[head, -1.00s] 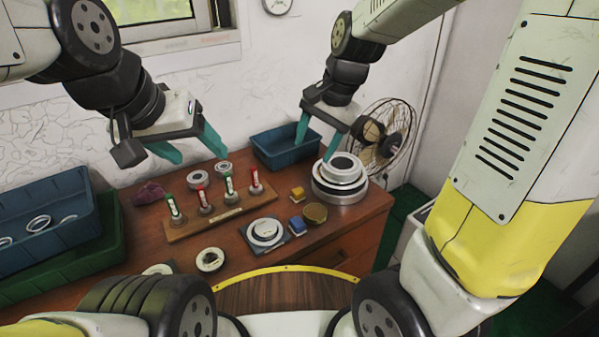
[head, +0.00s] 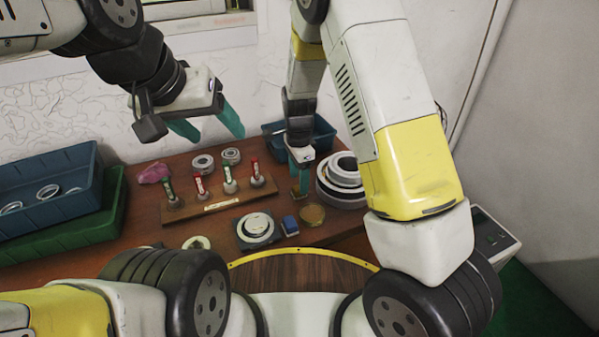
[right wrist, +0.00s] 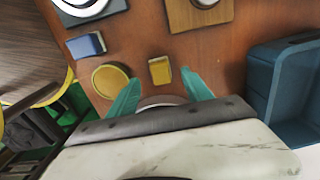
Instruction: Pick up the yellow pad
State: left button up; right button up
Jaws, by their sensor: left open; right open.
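The yellow pad (right wrist: 160,70) is a small block lying on the wooden table in the right wrist view, just beyond and between my right fingertips. In the head view I cannot make it out; my right gripper covers that area. My right gripper (right wrist: 160,88) is open and empty with teal fingers pointing down; in the head view it (head: 299,180) hangs low over the table, behind the blue block. Whether the fingers are level with the pad I cannot tell. My left gripper (head: 212,130) is open and empty, raised above the back of the table.
A blue block (right wrist: 86,45) and a round brass-coloured disc (right wrist: 111,80) lie close to the pad. A blue bin (right wrist: 262,75) stands on the other side. Stacked metal rings (head: 341,185) and a pegboard (head: 222,203) with several upright pegs are near. Blue and green crates (head: 60,230) stand left.

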notch_tip(320, 180, down, 4)
jog(key=shift+w+f, duration=0.1)
jog(key=shift+f, duration=0.1)
jog(key=shift+c, duration=0.5)
grip_shut()
notch_tip(320, 180, up, 10)
jog(key=shift+r, duration=0.1)
jog(key=c, duration=0.5)
grip_release()
grip_shut()
